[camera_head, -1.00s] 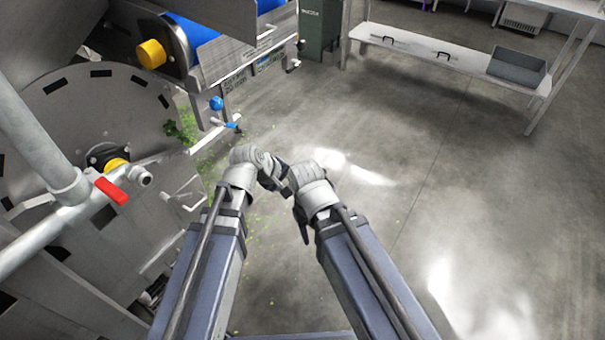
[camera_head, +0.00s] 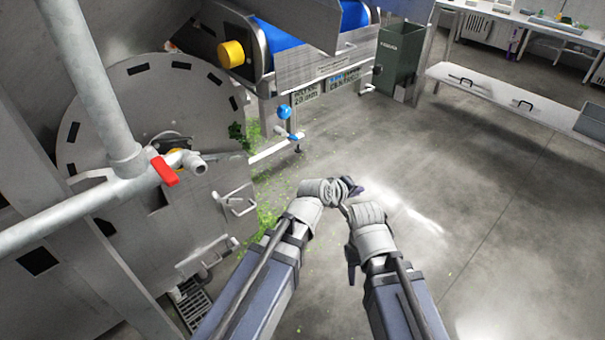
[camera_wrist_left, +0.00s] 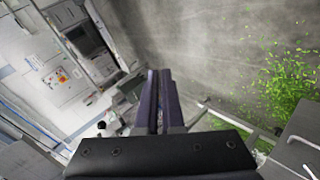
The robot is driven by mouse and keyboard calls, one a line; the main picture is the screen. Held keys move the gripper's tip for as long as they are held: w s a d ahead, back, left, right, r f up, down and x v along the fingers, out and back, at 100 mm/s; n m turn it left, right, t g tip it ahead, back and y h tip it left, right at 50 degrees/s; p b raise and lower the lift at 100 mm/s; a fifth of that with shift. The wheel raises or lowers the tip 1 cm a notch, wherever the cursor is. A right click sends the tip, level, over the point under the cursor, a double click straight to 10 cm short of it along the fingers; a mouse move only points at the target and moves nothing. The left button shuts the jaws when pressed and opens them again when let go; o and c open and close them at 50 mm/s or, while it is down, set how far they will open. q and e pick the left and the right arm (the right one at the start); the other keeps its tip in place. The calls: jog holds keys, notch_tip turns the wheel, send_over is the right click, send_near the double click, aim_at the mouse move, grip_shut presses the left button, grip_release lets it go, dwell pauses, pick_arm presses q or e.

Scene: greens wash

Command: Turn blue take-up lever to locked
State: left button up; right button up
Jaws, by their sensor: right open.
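A blue ball knob (camera_head: 285,112) sits at the frame end of the belt machine, left of the middle in the head view. A small blue-ended lever (camera_head: 296,136) is just below it; I cannot tell which one is the take-up lever, or its setting. My left gripper (camera_head: 352,187) is below and right of both, apart from them. In the left wrist view its two dark fingers (camera_wrist_left: 160,85) lie close together with nothing between them. My right gripper (camera_head: 351,245) is just below the left one, open, its fingers partly hidden by its wrist.
A large steel drum housing (camera_head: 110,105) with a red-handled valve (camera_head: 163,170) on a pipe fills the left. A yellow knob (camera_head: 231,54) is on the belt roller. A green bin (camera_head: 400,60) and a bench (camera_head: 500,95) stand behind. The floor at right is clear.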

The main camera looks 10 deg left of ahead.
pick_arm(q)
jog(key=w+n+t+b, duration=0.1)
jog(key=w+f+n+t+b, duration=0.1)
jog(key=b, duration=0.1)
jog(key=w+n+t+b, duration=0.1)
jog(key=w+b, duration=0.1)
jog(key=shift+a+f+t, duration=0.15)
jog(key=shift+f+t, duration=0.15)
jog(key=shift+f, duration=0.1)
grip_shut()
pick_arm(e)
notch_tip(320, 180, down, 28)
jog(key=b, duration=2)
pick_arm(q)
jog(key=n+t+y+p, duration=0.5)
jog(key=n+t+y, duration=0.2)
jog(key=n+y, duration=1.25)
send_near(287, 134)
jog(key=w+a+f+n+h, duration=0.2)
jog(key=w+a, duration=0.2)
jog(key=shift+w+d+r+h+p, duration=0.15)
jog(key=shift+w+d+r+p, duration=0.1)
jog(key=shift+w+r+p, duration=0.3)
jog(key=shift+w+d+r+h+p, duration=0.1)
jog(key=shift+w+d+r+p, duration=0.15)
jog(key=shift+w+r+p, duration=0.3)
pick_arm(e)
notch_tip(287, 134, up, 8)
jog(key=shift+f, duration=0.15)
